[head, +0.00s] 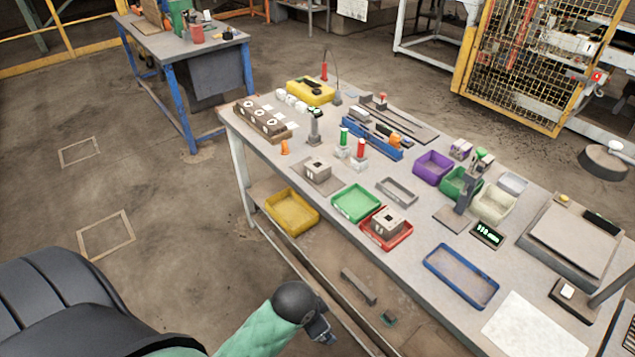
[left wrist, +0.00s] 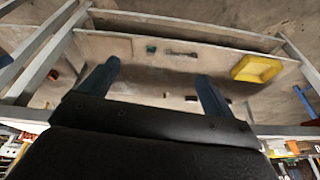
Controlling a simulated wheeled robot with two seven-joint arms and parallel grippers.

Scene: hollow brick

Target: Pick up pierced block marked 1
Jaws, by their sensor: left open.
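Two pale pierced blocks show in the head view. One block (head: 317,169) sits on a grey plate at the middle of the table. The other block (head: 387,222) sits in a red tray (head: 404,238) near the front edge. Both have dark holes or marks, too small to read, so I cannot tell which is marked 1. My left gripper (head: 322,331) is low in front of the table, well apart from both blocks. In the left wrist view its two fingers (left wrist: 155,88) are spread and empty. My right gripper is out of view.
A green tray (head: 356,203) lies left of the red tray, a blue tray (head: 461,276) right of it.

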